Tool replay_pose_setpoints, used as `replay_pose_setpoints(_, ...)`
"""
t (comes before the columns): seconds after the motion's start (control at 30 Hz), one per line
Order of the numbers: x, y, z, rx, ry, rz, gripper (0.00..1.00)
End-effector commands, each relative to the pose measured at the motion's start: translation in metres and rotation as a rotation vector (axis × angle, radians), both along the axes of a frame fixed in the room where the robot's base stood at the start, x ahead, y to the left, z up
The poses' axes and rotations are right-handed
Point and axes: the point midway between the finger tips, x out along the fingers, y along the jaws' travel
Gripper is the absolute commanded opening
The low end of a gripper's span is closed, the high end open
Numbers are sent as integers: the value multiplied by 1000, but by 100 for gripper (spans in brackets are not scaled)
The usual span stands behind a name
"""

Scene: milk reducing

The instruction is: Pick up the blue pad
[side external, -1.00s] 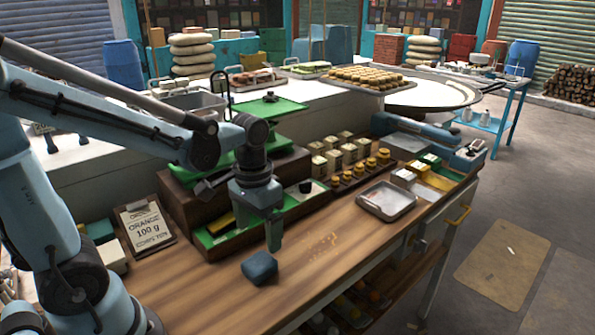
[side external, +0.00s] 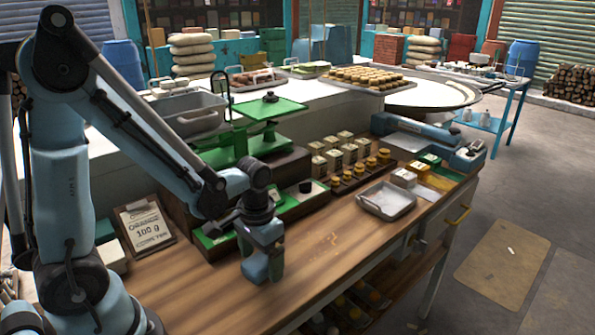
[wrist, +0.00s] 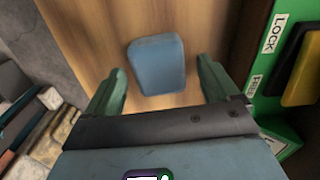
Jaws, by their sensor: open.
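The blue pad (wrist: 157,62), a small rounded block, lies on the wooden worktop (wrist: 90,40). In the wrist view it sits between and just beyond the two green fingers of my gripper (wrist: 160,82), with a gap on each side. My gripper is open and empty. In the side view my gripper (side external: 264,262) is low over the front of the worktop at the pad's spot. There the fingers largely hide the pad, and I cannot tell how high they are above the wood.
In the side view, a label board (side external: 148,228) stands left, a metal tray (side external: 388,200) lies right, and small jars (side external: 372,163) stand behind. Wood between gripper and metal tray is clear.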

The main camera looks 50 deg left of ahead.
Motion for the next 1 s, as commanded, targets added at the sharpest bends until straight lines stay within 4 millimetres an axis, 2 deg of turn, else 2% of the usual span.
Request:
replay_pose_setpoints(0.33, 0, 0, -4, 0, 0, 0, 87)
replay_pose_setpoints(0.7, 0, 0, -3, 0, 0, 0, 32)
replay_pose_setpoints(1.0, 0, 0, -2, 0, 0, 0, 32)
